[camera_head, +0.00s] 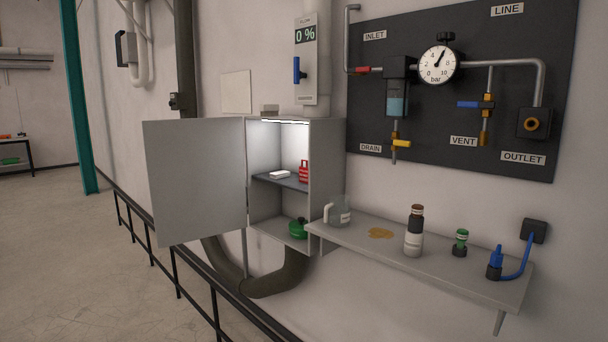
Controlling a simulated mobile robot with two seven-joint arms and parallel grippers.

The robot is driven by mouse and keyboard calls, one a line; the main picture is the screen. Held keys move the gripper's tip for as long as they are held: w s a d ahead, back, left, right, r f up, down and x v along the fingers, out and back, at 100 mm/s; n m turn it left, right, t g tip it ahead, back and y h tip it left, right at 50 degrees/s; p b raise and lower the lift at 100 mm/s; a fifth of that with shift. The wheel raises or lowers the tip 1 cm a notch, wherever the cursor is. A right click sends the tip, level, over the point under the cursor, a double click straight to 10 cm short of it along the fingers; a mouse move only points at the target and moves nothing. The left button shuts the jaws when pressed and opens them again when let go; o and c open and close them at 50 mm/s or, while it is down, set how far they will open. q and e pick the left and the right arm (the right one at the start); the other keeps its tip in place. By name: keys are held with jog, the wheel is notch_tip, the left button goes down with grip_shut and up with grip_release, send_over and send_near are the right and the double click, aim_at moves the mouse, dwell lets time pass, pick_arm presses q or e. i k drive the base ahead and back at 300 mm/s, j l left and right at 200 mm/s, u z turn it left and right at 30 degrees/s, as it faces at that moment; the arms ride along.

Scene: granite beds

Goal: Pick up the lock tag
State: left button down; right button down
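An open wall cabinet (328,175) stands left of the middle, its door (195,182) swung out to the left. On its inner shelf (265,180) a small red item (304,173) stands at the right, and a small flat white item (280,174) lies to its left. Either could be the lock tag, but both are too small to tell. A rounded green item (298,229) sits on the cabinet floor. Neither of my grippers is in view.
A wall shelf (465,283) right of the cabinet holds a clear jug (340,212), an amber patch (380,233), a dark-and-white bottle (413,238), a green-topped item (461,243) and a blue item (495,264). A black railing (176,270) runs along the lower left.

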aim_at(303, 172)
jog(key=i+j+z, duration=0.15)
jog(key=i+j, duration=0.65)
jog(key=i+j+z, duration=0.1)
jog(key=i+j, duration=0.65)
jog(key=j, duration=0.15)
